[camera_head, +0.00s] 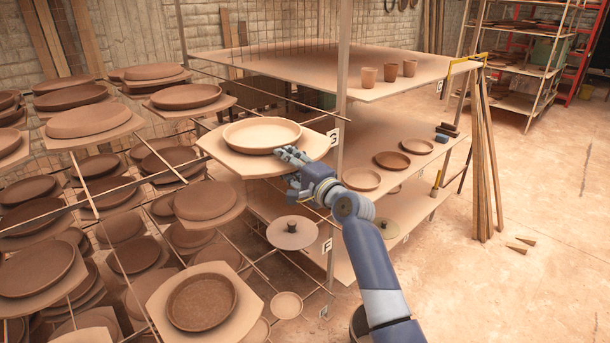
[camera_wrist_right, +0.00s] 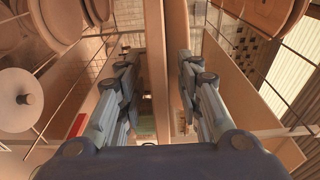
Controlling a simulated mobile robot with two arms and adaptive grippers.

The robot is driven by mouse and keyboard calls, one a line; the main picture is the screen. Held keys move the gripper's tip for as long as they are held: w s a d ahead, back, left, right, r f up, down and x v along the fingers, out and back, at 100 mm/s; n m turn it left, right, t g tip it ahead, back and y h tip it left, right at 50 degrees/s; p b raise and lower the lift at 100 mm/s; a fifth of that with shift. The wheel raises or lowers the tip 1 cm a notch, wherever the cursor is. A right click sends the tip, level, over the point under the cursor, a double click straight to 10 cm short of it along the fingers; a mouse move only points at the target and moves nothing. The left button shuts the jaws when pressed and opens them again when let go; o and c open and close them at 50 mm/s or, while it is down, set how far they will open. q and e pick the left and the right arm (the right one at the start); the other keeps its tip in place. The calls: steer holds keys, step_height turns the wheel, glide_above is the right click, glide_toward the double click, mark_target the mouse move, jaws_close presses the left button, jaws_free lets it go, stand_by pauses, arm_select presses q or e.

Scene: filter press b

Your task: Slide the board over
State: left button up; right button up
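A pale, light-brown board (camera_head: 222,152) lies on the rack's rails at the middle left. It carries a round, shallow, cream-coloured dish (camera_head: 262,133). My right gripper (camera_head: 290,158) is at the board's front right edge, close to the dish's rim. In the right wrist view, the gripper's two fingers (camera_wrist_right: 157,90) stand apart, one on each side of the board's edge (camera_wrist_right: 153,40). I cannot tell whether either finger touches it. My gripper and hand hide part of the board's right corner. My left gripper is not in view.
Racks of boards with brown dishes (camera_head: 202,302) fill the left. A shelf unit stands right of the board, with several dishes (camera_head: 391,160) on its middle shelf and cups (camera_head: 369,77) on top. A grey disc with a knob (camera_head: 291,232) sits below.

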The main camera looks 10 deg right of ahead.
steer(key=v, duration=1.1)
steer(key=shift+w, duration=0.15)
